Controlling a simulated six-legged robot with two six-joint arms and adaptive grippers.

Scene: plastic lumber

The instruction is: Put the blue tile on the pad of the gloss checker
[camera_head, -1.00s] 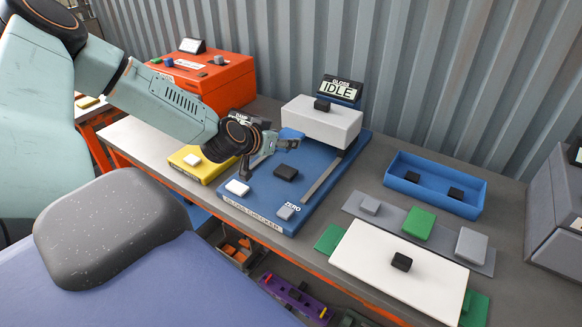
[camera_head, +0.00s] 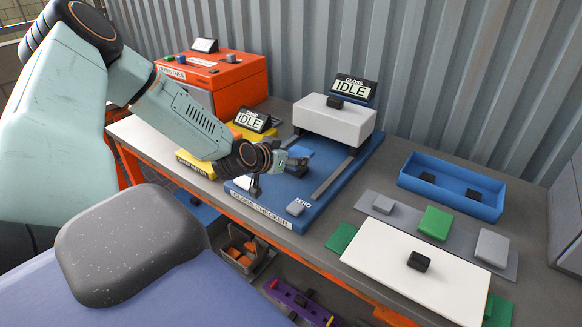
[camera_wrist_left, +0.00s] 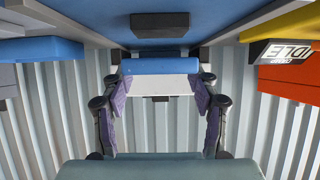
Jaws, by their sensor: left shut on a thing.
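The blue tile (camera_wrist_left: 160,67) is between the fingers of my left gripper (camera_wrist_left: 160,100) in the left wrist view. In the head view the tile (camera_head: 301,148) shows just past my left gripper (camera_head: 290,158), over the gloss checker (camera_head: 345,180). The dark pad (camera_head: 297,171) on the checker's blue base is partly covered by the gripper. In the wrist view the pad (camera_wrist_left: 158,27) appears apart from the tile. The white block (camera_head: 335,120) of the checker stands at the back of its rails. The checker's screen (camera_head: 355,88) reads IDLE. My right gripper is not in view.
A yellow device (camera_head: 198,163) and an orange oven (camera_head: 228,80) stand left. A blue tray (camera_head: 420,184) lies right, near a grey strip (camera_head: 462,244) with a green tile (camera_head: 435,223). A white board (camera_head: 380,262) is in front. Corrugated wall closes the back.

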